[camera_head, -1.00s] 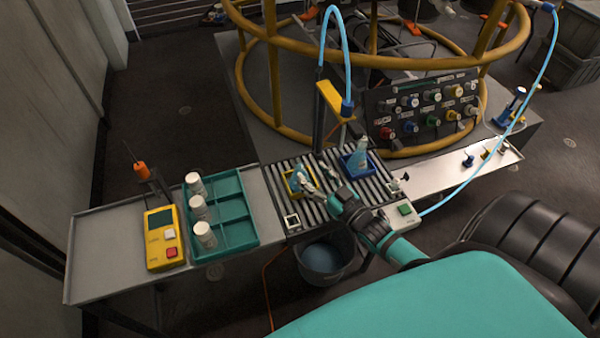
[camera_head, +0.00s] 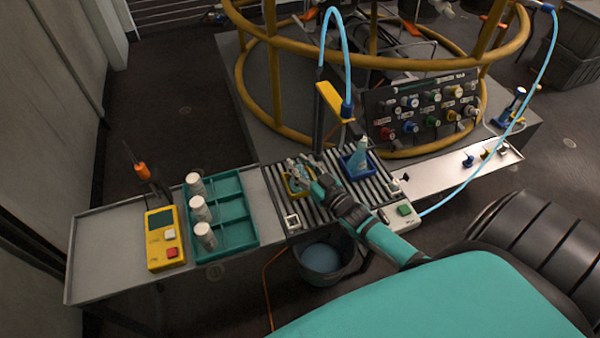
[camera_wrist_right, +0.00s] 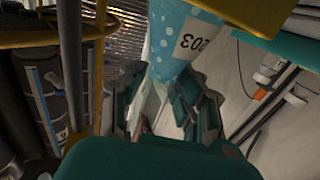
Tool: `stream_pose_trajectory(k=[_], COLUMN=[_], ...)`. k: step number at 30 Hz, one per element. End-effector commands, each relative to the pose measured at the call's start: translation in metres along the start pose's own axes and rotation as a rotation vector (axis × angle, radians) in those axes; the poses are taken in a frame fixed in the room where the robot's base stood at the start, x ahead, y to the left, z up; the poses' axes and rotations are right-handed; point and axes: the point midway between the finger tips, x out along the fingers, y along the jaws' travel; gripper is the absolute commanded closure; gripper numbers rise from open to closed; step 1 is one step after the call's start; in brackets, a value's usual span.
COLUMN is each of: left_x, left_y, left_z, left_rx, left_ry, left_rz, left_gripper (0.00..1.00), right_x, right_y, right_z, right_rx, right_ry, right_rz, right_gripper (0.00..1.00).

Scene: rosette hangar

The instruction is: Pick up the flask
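A light-blue dotted flask with a white label reading 203 (camera_wrist_right: 180,40) fills the top middle of the right wrist view. My right gripper (camera_head: 296,168) is over the yellow tray (camera_head: 293,192) on the slatted rack in the head view. In the wrist view its two fingers (camera_wrist_right: 160,108) stand apart with a gap between them, and the flask's lower visible end reaches close to that gap. I cannot tell whether they touch it. In the head view the gripper largely hides what is in the yellow tray. My left gripper is not in view.
A blue bottle (camera_head: 360,156) stands in a blue tray (camera_head: 345,169) right of the gripper. A teal tray (camera_head: 236,238) with white-capped containers and a yellow device (camera_head: 164,250) stand to the left. A yellow-topped post (camera_head: 333,97) with a blue hose rises behind the rack.

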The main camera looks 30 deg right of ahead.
Motion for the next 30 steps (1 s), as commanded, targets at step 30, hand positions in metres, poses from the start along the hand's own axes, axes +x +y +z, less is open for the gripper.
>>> stream_pose_trajectory(k=[30], left_x=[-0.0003], left_y=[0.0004], left_z=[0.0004], left_rx=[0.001], left_ry=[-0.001], left_rz=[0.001], left_gripper=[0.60], right_x=[-0.0010], right_y=[0.0015], right_z=[0.0001], right_rx=[-0.004], right_ry=[-0.004], right_rz=[0.002], right_gripper=[1.00])
